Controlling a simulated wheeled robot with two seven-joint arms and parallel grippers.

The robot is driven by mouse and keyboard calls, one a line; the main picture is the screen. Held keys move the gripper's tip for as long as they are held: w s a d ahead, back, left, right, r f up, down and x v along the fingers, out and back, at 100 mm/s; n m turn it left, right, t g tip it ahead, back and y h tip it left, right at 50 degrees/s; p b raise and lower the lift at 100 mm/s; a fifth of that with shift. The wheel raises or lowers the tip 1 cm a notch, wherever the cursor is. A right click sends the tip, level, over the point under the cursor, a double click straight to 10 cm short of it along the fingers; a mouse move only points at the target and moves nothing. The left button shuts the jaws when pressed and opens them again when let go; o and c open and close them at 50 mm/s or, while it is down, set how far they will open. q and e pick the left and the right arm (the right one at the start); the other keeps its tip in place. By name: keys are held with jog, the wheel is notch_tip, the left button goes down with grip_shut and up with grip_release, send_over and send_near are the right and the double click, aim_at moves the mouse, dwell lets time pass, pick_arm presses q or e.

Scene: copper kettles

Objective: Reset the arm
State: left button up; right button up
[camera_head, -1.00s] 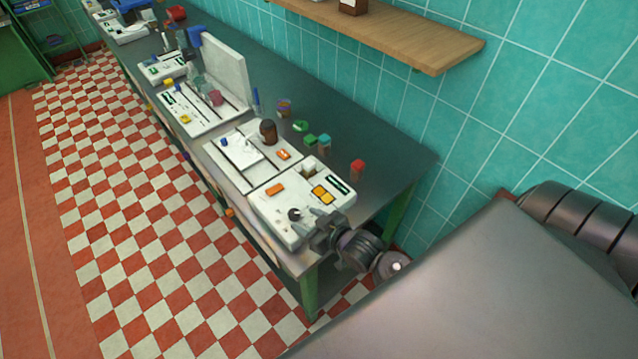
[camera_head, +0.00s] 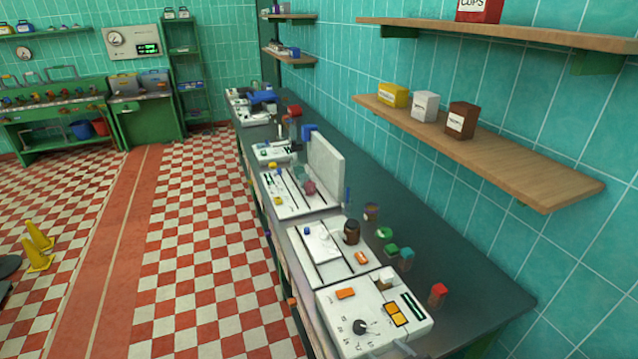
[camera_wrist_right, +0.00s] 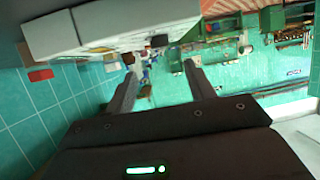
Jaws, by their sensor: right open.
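My right gripper (camera_wrist_right: 160,72) is open in the right wrist view, its two dark fingers apart with nothing between them. In the head view only a small grey part of the right gripper (camera_head: 404,347) shows at the bottom edge, by the near white panel (camera_head: 385,332) with a black knob, orange buttons and yellow squares. The rest of the right arm is out of the head view. My left gripper is not in view.
A long dark counter (camera_head: 465,285) runs along the teal wall, with several white panels and small jars. A wooden shelf (camera_head: 530,180) with tins hangs above it. The checkered floor (camera_head: 200,250) is open. Yellow floor signs (camera_head: 38,250) stand at left.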

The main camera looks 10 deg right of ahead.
jog(key=s+f+g+h, duration=0.3)
jog(key=s+g, duration=0.7)
jog(key=s, duration=0.6)
notch_tip(320, 180, down, 31)
jog(key=b, duration=0.6)
jog(key=s+d+f+g+b, duration=0.1)
jog(key=s+f+b, duration=0.1)
jog(key=s+f, duration=0.6)
jog(key=s+d+f+g+b, duration=0.1)
jog(key=s+d+f+b, duration=0.1)
jog(key=s+f, duration=0.7)
notch_tip(320, 180, down, 5)
jog(key=shift+f+b, duration=0.1)
jog(key=shift+b, duration=0.55)
